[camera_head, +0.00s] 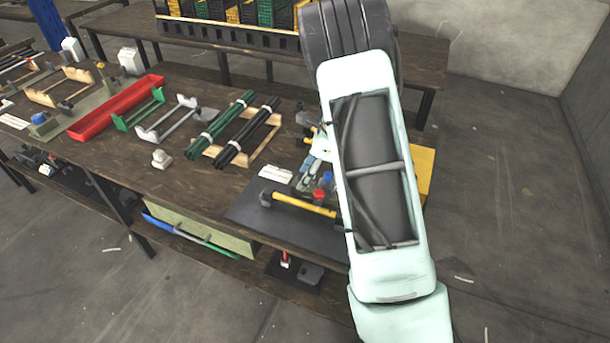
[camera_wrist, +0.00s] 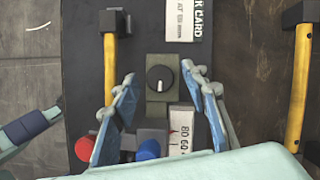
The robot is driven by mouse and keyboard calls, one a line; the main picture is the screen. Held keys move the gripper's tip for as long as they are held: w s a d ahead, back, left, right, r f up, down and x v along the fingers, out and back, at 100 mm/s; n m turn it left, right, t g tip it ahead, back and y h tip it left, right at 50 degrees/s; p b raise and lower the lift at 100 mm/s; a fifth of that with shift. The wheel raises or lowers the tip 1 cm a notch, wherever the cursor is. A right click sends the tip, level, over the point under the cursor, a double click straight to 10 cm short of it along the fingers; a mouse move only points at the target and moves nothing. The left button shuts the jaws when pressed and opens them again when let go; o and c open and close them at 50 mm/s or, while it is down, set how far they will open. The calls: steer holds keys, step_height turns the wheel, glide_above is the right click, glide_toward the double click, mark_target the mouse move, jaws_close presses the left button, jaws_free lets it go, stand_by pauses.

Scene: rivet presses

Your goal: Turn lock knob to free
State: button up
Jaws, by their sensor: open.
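A round black knob (camera_wrist: 160,78) with a short white mark sits on a grey-green plate (camera_wrist: 158,57) in the wrist view. The mark runs roughly up and down the picture, on the lower part of the knob. My gripper (camera_wrist: 158,73) is open, with one blue-padded finger on each side of the knob. Gaps show between both fingers and the knob in this view; I cannot tell their height above it. In the head view my arm covers the knob and most of the gripper.
Beside the knob are a red button (camera_wrist: 85,148), a blue button (camera_wrist: 148,150) and a numbered white label (camera_wrist: 181,128). Yellow-handled hammers (camera_wrist: 110,75) lie on both sides. A white card (camera_wrist: 188,20) lies beyond. The workbench (camera_head: 130,185) holds a red tray (camera_head: 118,105) and bundled rods (camera_head: 220,125).

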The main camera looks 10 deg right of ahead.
steer(key=shift+a+f, duration=0.1)
steer(key=shift+f, duration=0.15)
jaws_close()
